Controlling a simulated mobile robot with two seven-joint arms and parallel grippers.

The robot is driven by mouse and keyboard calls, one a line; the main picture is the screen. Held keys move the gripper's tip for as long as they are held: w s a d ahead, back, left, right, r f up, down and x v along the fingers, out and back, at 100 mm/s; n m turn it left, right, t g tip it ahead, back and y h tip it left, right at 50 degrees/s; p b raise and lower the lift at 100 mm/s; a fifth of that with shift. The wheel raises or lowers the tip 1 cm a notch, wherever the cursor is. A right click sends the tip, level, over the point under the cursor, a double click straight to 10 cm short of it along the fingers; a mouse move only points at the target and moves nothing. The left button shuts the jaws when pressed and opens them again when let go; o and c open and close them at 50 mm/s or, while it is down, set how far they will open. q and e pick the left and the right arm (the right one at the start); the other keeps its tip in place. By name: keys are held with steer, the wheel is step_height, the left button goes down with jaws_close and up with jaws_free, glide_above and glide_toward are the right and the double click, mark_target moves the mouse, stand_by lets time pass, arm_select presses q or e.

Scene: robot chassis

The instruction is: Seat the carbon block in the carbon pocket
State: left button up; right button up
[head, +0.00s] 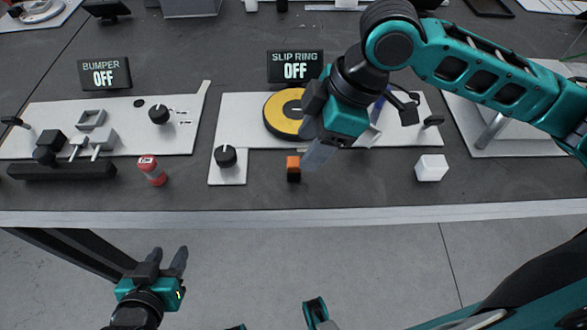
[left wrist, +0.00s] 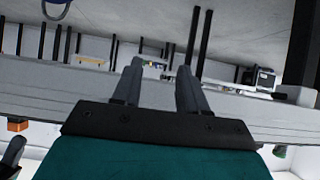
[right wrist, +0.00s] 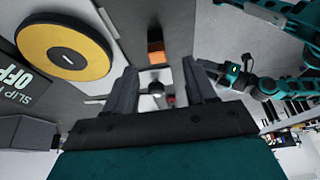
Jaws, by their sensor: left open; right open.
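A small block, orange on top with a black lower part, which I take to be the carbon block (head: 293,168), stands on the dark bench in front of the slip ring panel (head: 240,110). It also shows in the right wrist view as an orange and black block (right wrist: 155,48), beyond my fingertips. A yellow slip ring disc (head: 283,128) lies on the panel. My right gripper (head: 340,150) is open and empty, above the panel's front edge, right of the block. It hides part of the panel; I cannot make out the carbon pocket. My left gripper (head: 168,260) is open and empty, low before the bench.
A black knob (head: 225,156) stands left of the block. A red cylinder (head: 152,170) is further left, by the bumper panel (head: 185,130). The bench's front strip is clear.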

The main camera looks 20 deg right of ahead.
mark_target(297, 161)
steer(key=b+x, duration=0.2)
steer(key=x, duration=0.4)
steer(key=shift+w, duration=0.15)
jaws_close()
stand_by(0.3)
